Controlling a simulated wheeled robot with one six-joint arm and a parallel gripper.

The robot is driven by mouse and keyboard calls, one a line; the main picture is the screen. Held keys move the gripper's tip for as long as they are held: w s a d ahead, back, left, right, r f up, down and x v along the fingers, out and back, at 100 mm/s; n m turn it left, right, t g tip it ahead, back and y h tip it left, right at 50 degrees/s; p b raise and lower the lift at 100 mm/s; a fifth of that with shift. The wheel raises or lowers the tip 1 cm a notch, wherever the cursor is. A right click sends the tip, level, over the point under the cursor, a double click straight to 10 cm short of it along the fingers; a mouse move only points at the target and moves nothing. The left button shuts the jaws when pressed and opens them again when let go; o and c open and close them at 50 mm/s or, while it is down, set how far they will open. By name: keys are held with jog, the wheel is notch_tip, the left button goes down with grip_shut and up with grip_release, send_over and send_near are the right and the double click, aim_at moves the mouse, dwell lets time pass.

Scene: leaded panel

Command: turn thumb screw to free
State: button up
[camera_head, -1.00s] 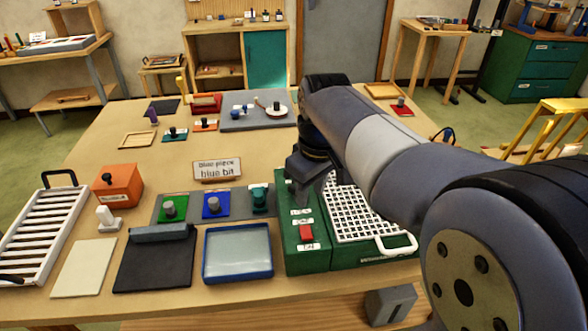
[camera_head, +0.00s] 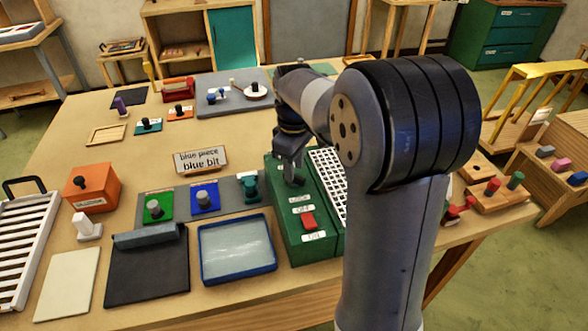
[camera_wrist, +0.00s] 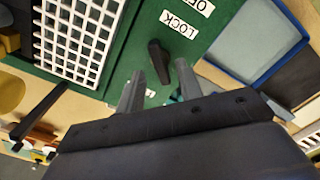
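The thumb screw, a black elongated knob (camera_wrist: 158,58), stands on the green machine box (camera_head: 283,222), beside a white LOCK label (camera_wrist: 179,23) in the wrist view. A second label (camera_wrist: 150,93) on its other side is mostly hidden by my gripper. My gripper (camera_wrist: 159,70) is open, its two grey fingers apart on either side of the knob in the picture. I cannot tell whether they touch it. In the head view, my gripper (camera_head: 291,174) points down over the box's left part, and the knob is hard to make out there.
A red switch (camera_head: 308,220) sits on the box in front of the LOCK label, with the white grid (camera_head: 325,180) to its right. A blue tray (camera_head: 238,277) and a dark strip with coloured blocks lie left.

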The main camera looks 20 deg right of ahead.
jog(key=shift+f, duration=1.05)
grip_shut()
